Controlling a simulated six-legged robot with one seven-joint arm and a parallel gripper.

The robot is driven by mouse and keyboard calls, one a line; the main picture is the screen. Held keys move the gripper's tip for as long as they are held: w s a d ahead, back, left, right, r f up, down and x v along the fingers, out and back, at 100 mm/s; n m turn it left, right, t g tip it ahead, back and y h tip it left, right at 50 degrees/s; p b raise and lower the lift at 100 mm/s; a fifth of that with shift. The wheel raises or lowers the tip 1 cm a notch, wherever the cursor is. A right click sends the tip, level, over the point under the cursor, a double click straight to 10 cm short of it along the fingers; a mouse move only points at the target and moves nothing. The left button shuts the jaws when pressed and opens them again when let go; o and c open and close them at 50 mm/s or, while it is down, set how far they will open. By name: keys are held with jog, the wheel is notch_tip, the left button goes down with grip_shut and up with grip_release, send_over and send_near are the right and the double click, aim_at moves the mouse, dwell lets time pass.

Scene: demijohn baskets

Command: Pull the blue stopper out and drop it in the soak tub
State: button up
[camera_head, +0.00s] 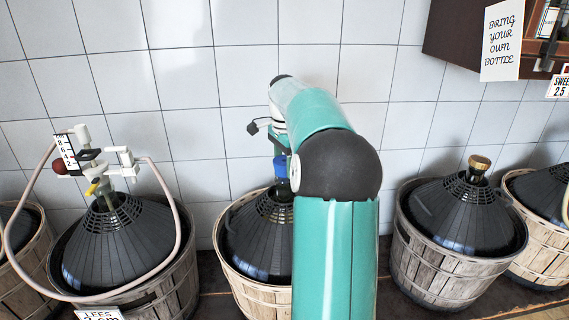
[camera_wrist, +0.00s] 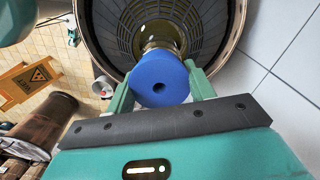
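The blue stopper (camera_wrist: 158,78) sits over the mouth of the middle demijohn, with the glass neck (camera_wrist: 160,34) just behind it in the wrist view. My gripper (camera_wrist: 160,80) has one green finger on each side of the stopper, with no clear gap, so it looks shut on it. In the head view the blue stopper (camera_head: 281,166) shows at the top of the middle demijohn (camera_head: 258,238), partly hidden by my arm. I cannot tell whether it is still seated in the neck. I cannot make out a soak tub in either view.
A demijohn with a hose and valve rig (camera_head: 110,190) stands left; one with a gold-coloured cap (camera_head: 480,163) stands right. A tiled wall is close behind. A dark cabinet (camera_head: 455,40) hangs upper right. The wrist view shows a yellow warning sign (camera_wrist: 30,85) and brown barrel (camera_wrist: 48,120).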

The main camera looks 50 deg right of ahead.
jog(key=shift+c, duration=1)
jog(key=shift+r, duration=0.15)
jog(key=shift+r, duration=0.35)
jog(key=shift+r, duration=0.1)
jog(key=shift+r, duration=0.35)
jog(key=shift+r, duration=0.15)
jog(key=shift+r, duration=2.4)
